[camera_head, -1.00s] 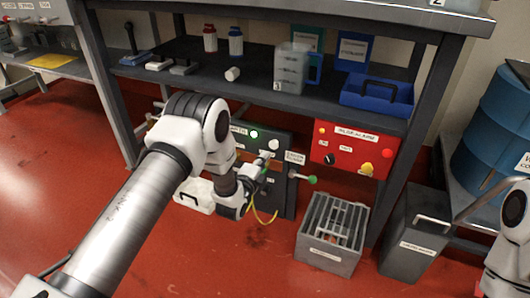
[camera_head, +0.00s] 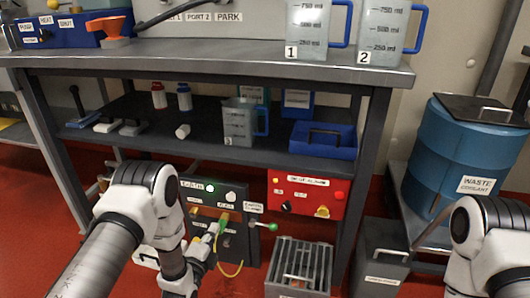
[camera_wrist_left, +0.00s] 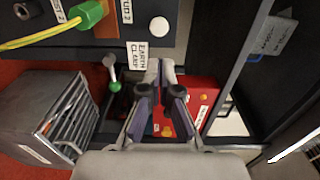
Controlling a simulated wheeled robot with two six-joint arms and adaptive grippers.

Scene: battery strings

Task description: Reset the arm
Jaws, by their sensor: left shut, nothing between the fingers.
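My left arm (camera_head: 110,235) comes in from the left and reaches down in front of the black panel (camera_head: 238,240) under the bench. My left gripper (camera_head: 213,232) is close to the panel's face, and in the left wrist view (camera_wrist_left: 160,72) its fingers are together with nothing between them. A green plug (camera_wrist_left: 90,14) with a yellow cable (camera_wrist_left: 40,40) sits on the panel, apart from the fingers. A green-knobbed lever (camera_wrist_left: 113,86) stands beside the "EARTH CLAMP" label (camera_wrist_left: 138,54). My right arm (camera_head: 480,235) shows at the right edge; its gripper is out of view.
A red box with knobs (camera_head: 305,195) is right of the panel. A grey slatted crate (camera_head: 300,266) and a dark bin (camera_head: 380,262) stand on the red floor. The shelf (camera_head: 200,146) above holds bottles, a jug and a blue tray (camera_head: 322,150). A blue drum (camera_head: 450,155) is at right.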

